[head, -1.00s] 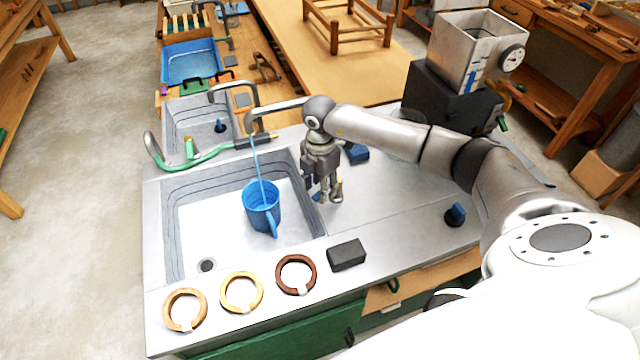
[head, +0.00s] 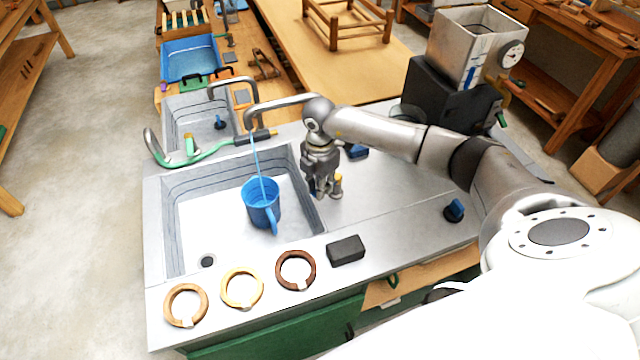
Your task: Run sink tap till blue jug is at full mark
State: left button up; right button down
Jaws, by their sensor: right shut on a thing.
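The blue jug (head: 260,209) stands upright in the large sink (head: 200,225), its handle toward the front. A thin stream of water (head: 257,160) runs from the grey tap spout (head: 280,105) into it. The water level and any full mark cannot be made out. My right gripper (head: 322,190) is at the sink's right rim, pointing down, shut on the small blue tap handle, which its fingers mostly hide. A small tan piece shows beside the fingers. My left gripper is not in view.
Several rings (head: 242,288) and a black block (head: 345,251) lie along the front edge of the counter. A green hose (head: 190,160) lies behind the sink. A metal tank (head: 470,50) stands at the back right.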

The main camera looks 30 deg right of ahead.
jog(key=shift+s+d+f+n+b, duration=0.15)
jog(key=shift+s+n+b, duration=0.25)
jog(key=shift+n+b, duration=0.45)
jog(key=shift+s+d+n, duration=0.1)
jog(key=shift+s+n, duration=0.25)
jog(key=shift+n, duration=0.5)
jog(key=shift+r, duration=0.2)
jog(key=c, duration=1.3)
grip_release()
jog(key=shift+r, duration=0.25)
notch_tip(320, 180, up, 12)
jog(key=shift+f, duration=0.25)
